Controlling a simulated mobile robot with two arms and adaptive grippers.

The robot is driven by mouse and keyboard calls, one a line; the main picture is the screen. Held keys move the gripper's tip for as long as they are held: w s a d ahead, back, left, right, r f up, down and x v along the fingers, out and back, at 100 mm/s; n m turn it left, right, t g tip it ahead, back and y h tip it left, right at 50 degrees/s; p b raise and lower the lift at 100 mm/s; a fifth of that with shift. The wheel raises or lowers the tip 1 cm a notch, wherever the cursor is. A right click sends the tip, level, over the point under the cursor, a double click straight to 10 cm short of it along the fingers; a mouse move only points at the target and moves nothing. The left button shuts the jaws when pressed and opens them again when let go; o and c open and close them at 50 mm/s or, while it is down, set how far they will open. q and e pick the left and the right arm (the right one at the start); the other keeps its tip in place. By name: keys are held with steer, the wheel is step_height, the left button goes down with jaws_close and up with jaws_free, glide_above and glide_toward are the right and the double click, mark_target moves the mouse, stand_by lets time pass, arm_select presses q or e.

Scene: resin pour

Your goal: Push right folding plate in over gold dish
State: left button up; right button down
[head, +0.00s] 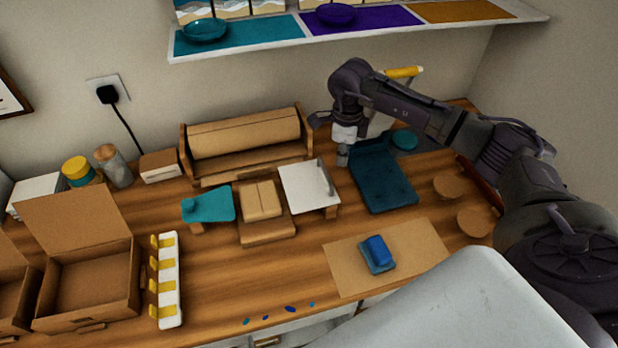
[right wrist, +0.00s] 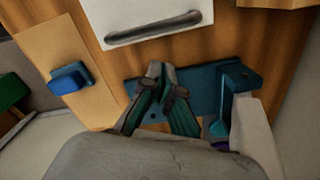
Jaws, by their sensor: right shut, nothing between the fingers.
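A white plate with a grey bar along its right side (head: 304,186), apparently the right folding plate, lies open to the right of a tan block on a wooden stand (head: 265,228). It also shows at the top of the right wrist view (right wrist: 150,12). A teal plate (head: 208,204) lies to the left of the block. I cannot make out a gold dish. My right gripper (head: 342,160) is shut and empty, pointing down just right of and behind the white plate. Its closed fingertips (right wrist: 155,70) show in the right wrist view, short of the bar. My left gripper is out of view.
A dark blue stand (head: 385,185) is right of my right gripper. A wooden rack (head: 240,165) stands behind the block. In front are a tan mat (head: 420,250) with a blue block (head: 378,250) and a white-and-yellow holder (head: 167,290). Wood between them is mostly clear.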

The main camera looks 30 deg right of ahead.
step_height(320, 180, up, 7)
steer(key=p, duration=0.3)
steer(key=shift+f, duration=0.2)
